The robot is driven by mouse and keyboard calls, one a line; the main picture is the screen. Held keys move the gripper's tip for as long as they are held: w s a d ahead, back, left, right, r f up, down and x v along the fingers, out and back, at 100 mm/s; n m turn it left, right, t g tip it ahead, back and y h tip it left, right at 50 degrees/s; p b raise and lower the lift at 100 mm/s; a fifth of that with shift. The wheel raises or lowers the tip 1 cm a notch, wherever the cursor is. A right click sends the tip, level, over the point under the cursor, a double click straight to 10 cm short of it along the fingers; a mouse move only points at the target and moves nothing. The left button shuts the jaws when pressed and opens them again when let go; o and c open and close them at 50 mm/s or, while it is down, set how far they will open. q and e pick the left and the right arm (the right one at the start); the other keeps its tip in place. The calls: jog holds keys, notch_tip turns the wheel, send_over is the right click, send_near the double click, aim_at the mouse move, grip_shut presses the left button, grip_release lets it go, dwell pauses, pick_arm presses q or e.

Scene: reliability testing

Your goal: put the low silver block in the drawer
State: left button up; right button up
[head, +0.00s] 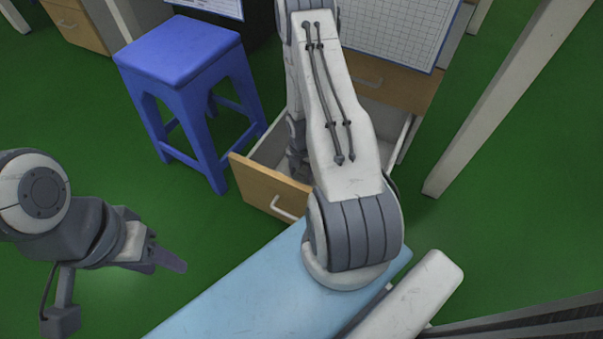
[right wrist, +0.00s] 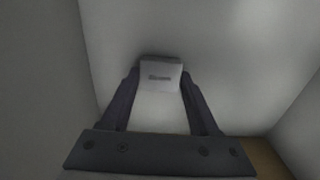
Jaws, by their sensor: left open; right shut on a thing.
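The drawer (head: 262,187) is pulled open, with a wooden front and pale inside walls. My right arm reaches down over it and hides much of its inside in the head view. In the right wrist view, my right gripper (right wrist: 160,78) is shut on the low silver block (right wrist: 160,75), a small pale block with a dark mark. It is held between the fingertips inside the drawer, with pale walls (right wrist: 38,80) around it. I cannot tell whether the block touches the drawer floor. My left gripper (head: 168,260) is open and empty at the lower left, away from the drawer.
A blue stool (head: 180,55) stands left of the drawer. A light blue surface (head: 260,300) lies in front of it. A white post (head: 500,100) rises at the right.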

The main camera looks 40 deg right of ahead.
aim_at(301, 176)
jog(key=o, duration=1.4)
jog(key=shift+f, duration=0.1)
jog(key=shift+o, duration=0.2)
notch_tip(301, 176, up, 12)
jog(key=p, duration=1.3)
jog(key=w+a+r+m, duration=0.3)
jog(key=a+r+m, duration=0.4)
jog(key=a+r, duration=1.3)
jog(key=s+a+r+m, duration=0.4)
jog(key=s+r, duration=0.3)
jog(key=s, duration=0.2)
jog(key=s+a+r+m+y, duration=0.1)
jog(key=s+a+r+m, duration=0.3)
jog(key=s+a+r, duration=0.2)
jog(key=s+r, duration=0.2)
jog(key=s, duration=0.2)
jog(key=shift+s+a, duration=0.2)
jog(key=shift+a, duration=0.05)
